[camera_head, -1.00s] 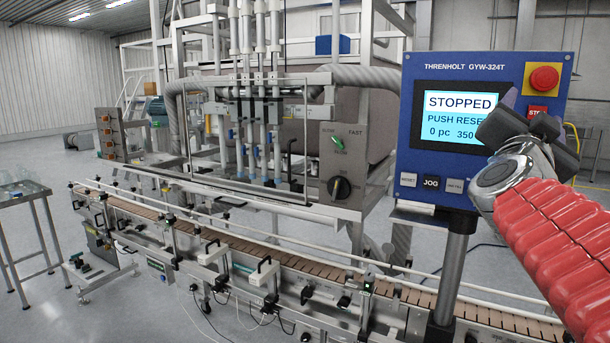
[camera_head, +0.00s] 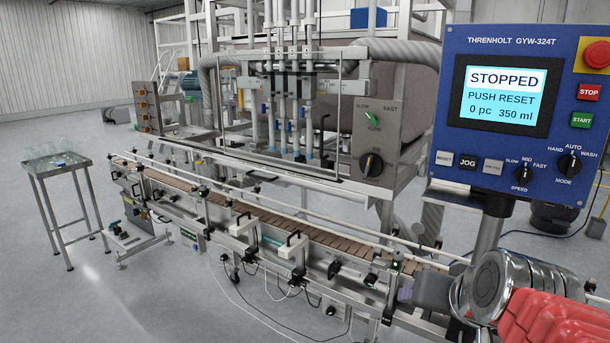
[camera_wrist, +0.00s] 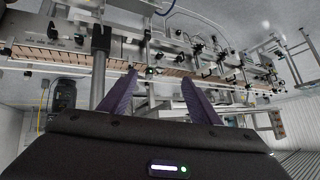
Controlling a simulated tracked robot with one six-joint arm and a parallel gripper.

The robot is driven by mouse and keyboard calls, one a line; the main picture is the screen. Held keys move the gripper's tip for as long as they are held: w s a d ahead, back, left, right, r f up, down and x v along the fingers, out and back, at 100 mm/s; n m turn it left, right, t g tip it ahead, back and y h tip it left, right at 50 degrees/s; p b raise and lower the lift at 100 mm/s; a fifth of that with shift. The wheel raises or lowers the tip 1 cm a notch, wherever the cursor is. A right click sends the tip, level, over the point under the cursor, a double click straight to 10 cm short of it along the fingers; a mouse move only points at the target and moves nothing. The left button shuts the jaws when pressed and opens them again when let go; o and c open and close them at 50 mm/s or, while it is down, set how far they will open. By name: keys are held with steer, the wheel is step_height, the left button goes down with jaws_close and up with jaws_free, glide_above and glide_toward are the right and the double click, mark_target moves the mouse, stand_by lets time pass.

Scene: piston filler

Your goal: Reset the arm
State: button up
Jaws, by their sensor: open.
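My arm, in a red ribbed sleeve with a shiny metal wrist, enters the head view at the lower right. My gripper (camera_head: 408,291) is low in front of the conveyor's right part, below the control panel (camera_head: 520,115). In the wrist view, its two purple fingers stand wide apart with nothing between them, so my gripper (camera_wrist: 160,98) is open and empty. The wrist picture looks upside down. The blue panel's screen (camera_head: 502,94) reads STOPPED, PUSH RESET, 0 pc, 350 ml.
The slatted conveyor (camera_head: 270,222) with its guide rails runs across in front of the filler nozzles (camera_head: 290,150). The panel's post (camera_head: 487,240) stands close to my wrist. A side table (camera_head: 45,168) with clear glassware is at the left. The floor in front is open.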

steer(key=s+a+f+n+g, duration=0.1)
steer(key=s+a+f, duration=0.1)
steer(key=s+f, duration=0.2)
steer(key=s+a+f+n+g, duration=0.2)
steer(key=s+a+f, duration=0.1)
steer(key=s, duration=0.5)
steer(key=shift+a+f+n, duration=0.3)
steer(key=shift+f, duration=0.45)
steer(key=shift+c, duration=0.4)
stand_by(1.1)
